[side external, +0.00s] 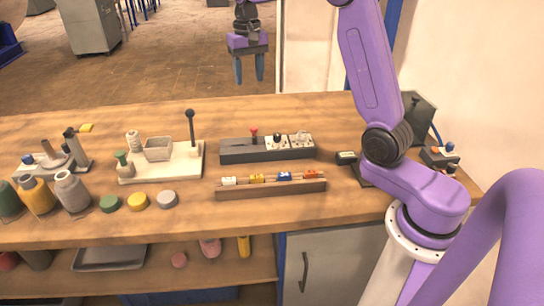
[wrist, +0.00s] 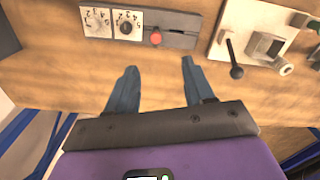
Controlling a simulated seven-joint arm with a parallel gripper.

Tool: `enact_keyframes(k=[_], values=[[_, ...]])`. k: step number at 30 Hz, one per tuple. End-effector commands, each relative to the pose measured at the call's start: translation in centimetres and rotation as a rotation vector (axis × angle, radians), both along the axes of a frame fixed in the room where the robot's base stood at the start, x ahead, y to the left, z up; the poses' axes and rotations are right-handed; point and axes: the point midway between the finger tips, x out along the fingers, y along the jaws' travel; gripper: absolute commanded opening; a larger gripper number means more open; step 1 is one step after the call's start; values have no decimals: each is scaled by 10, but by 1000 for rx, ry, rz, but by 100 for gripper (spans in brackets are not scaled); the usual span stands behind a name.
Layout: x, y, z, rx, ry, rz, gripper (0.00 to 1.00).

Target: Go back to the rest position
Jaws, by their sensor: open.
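My gripper (side external: 249,78) hangs above and behind the far edge of the wooden bench in the side view, fingers pointing down. Its two blue-grey fingers are apart with nothing between them. The wrist view also shows my gripper (wrist: 158,68) open and empty, with bare bench wood beyond the fingertips. No object touches the fingers.
The bench (side external: 110,228) holds a dark control box (side external: 235,155) with a red knob and dials. In front is a rack (side external: 270,190) of small coloured pieces. A white board (side external: 185,165) with a black lever stands left, beside several bottles. Air around my gripper is clear.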

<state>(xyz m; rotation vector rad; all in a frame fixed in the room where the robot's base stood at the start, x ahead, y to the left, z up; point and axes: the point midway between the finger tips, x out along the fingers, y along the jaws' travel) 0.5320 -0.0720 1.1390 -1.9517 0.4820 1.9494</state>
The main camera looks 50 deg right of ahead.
Motion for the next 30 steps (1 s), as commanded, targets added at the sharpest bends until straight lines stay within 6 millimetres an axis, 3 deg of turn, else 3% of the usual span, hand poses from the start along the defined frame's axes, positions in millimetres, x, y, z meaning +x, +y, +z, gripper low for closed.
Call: enact_keyframes(k=[8,15,22,30], values=[[-39,68,-2,0,-6,283,52],[-93,114,-9,0,-11,542,52],[-156,143,-18,2,-15,792,52],[-237,154,-33,4,-20,1084,52]])
